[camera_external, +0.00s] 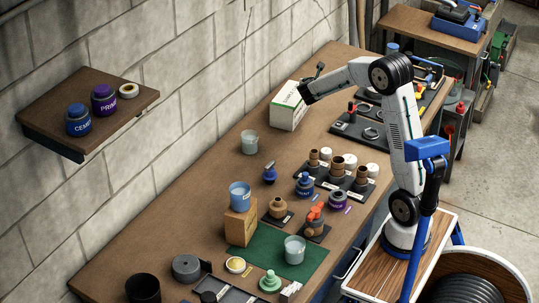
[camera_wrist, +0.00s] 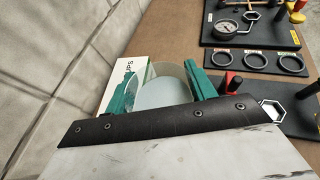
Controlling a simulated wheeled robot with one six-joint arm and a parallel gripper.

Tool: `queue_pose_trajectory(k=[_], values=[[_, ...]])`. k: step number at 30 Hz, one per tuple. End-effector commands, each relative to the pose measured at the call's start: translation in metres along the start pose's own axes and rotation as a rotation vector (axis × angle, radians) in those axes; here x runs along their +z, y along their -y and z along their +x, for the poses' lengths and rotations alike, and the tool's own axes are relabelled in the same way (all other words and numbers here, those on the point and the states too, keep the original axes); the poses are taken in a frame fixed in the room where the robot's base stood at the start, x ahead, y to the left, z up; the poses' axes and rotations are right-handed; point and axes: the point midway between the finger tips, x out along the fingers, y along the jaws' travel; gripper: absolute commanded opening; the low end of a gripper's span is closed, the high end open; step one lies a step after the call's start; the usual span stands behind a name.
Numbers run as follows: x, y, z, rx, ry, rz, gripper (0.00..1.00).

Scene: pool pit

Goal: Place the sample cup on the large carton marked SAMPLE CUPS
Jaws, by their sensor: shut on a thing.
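The large carton (camera_external: 287,112) is white with a green band and stands on the bench near the wall. In the wrist view the carton (camera_wrist: 133,68), with the letters "UPS" showing, lies just beyond my fingers. My gripper (camera_external: 307,92) is at the carton's upper right side. In the wrist view its two teal fingers (camera_wrist: 160,82) are closed around a pale, translucent sample cup (camera_wrist: 158,95). The dark gripper bar hides the cup's near part. The held cup cannot be made out in the external view. I cannot tell whether it touches the carton.
Another clear cup (camera_external: 249,142) stands on the bench in front of the carton. A blue cup (camera_external: 240,196) sits on a small brown box (camera_external: 241,227). A third cup (camera_external: 295,249) stands on a green mat (camera_external: 262,262). Black tool boards (camera_external: 360,131) lie right of the carton.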

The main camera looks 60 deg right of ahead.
Motion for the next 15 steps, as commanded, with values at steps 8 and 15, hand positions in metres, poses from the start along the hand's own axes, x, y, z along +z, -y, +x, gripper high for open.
queue_pose_trajectory(k=[8,15], values=[[-0.012,-0.016,0.01,0.045,-0.001,-0.018,0.28],[-0.001,-0.059,0.055,0.044,0.0,-0.018,0.28]])
